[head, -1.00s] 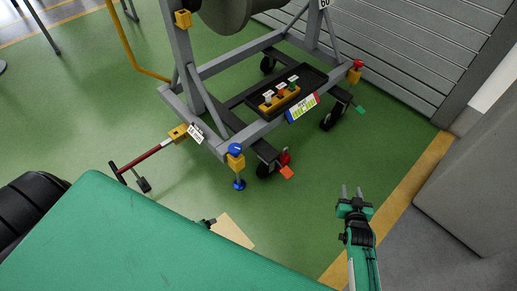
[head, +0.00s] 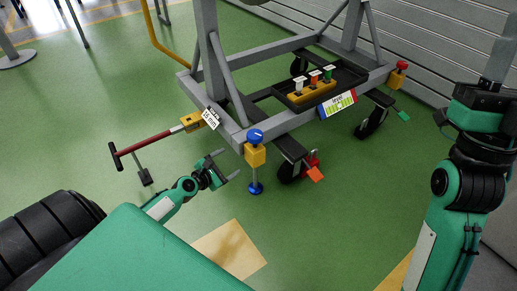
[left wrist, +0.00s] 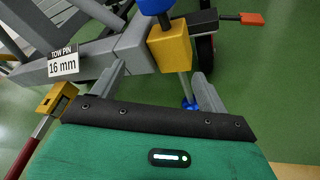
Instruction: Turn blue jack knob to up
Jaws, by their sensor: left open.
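The blue jack knob (head: 255,136) sits on top of a yellow jack block (head: 255,156) at the near corner of the grey stand. A thin rod runs down from the block to a blue foot (head: 255,189) near the floor. In the left wrist view the knob (left wrist: 155,5) is cut off by the top edge. My left gripper (head: 229,164) is open and empty, left of the jack and lower than the knob, apart from it. Its fingers also show in the left wrist view (left wrist: 160,83). My right gripper (head: 490,85) is at the right edge, partly cut off.
A yellow tow-pin block (head: 193,122) with a "16 mm" tag and a red tow bar (head: 145,145) lie left of the jack. A caster with a red pedal (head: 315,173) is close on the right. A black tray (head: 350,77) holds coloured parts. Green floor in front is open.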

